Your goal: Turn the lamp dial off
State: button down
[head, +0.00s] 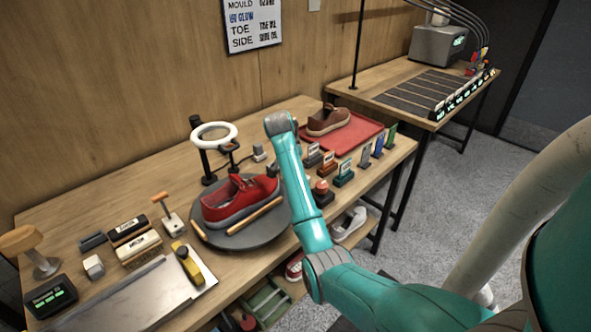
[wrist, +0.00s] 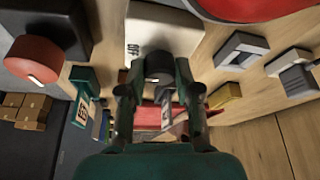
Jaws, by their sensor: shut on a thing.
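The ring lamp (head: 213,134) stands on a black post at the back of the bench, and its ring looks white and bright. In the wrist view, a dark round dial (wrist: 159,65) sits against a pale box (wrist: 165,28) with small dark lettering. My gripper (wrist: 160,88) has its two dark fingers on either side of the dial and is shut on it. The dial's setting is not readable. In the head view my arm hides the gripper and the dial.
The red sneaker (head: 238,198) sits on a dark turntable (head: 262,236) left of my arm. A red knob (wrist: 35,60) on a dark block is close to my gripper. Small labelled blocks (head: 344,173) and a red tray (head: 368,133) with a brown shoe (head: 328,120) are on the right.

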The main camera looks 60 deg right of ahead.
jog(key=shift+m, duration=0.7)
jog(key=c, duration=0.8)
grip_release()
